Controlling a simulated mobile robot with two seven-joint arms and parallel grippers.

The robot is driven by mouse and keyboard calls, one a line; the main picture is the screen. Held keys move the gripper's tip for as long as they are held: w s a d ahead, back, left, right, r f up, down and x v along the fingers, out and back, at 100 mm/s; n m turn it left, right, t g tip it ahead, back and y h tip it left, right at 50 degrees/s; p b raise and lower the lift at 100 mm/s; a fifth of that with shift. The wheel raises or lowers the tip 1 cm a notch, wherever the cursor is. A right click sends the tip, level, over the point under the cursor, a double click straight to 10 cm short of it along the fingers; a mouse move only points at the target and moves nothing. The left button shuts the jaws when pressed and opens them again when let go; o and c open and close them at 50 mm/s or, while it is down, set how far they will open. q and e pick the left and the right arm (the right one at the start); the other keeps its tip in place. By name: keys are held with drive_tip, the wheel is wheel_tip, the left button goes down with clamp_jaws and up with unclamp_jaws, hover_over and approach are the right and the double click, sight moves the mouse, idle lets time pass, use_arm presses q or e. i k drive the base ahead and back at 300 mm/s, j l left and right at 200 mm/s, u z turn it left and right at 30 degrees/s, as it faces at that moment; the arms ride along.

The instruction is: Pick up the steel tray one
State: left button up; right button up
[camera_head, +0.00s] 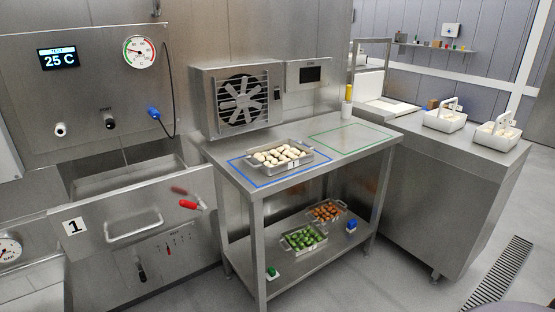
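A steel tray (306,166) with a label marked 1 holds several pale filled-pasta pieces (271,158). It sits inside the blue-outlined rectangle on the steel table (240,193), below a fan unit. Neither of my grippers can be seen in the head view.
A green outline (348,151) to the tray's right encloses bare tabletop. The lower shelf (290,282) holds trays of green (303,238) and orange (326,211) pieces. A steel machine marked 1 (100,262) stands left. White containers (445,122) stand on the right counter (432,160).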

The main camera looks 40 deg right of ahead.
sight(276, 158)
drive_tip(key=i+l+z, duration=0.2)
drive_tip(key=l, duration=0.25)
drive_tip(key=i+l+z, duration=0.2)
drive_tip(key=l, duration=0.3)
drive_tip(key=i+l+z, duration=0.2)
drive_tip(key=l, duration=0.2)
drive_tip(key=i+l+z, duration=0.2)
drive_tip(key=l, duration=0.2)
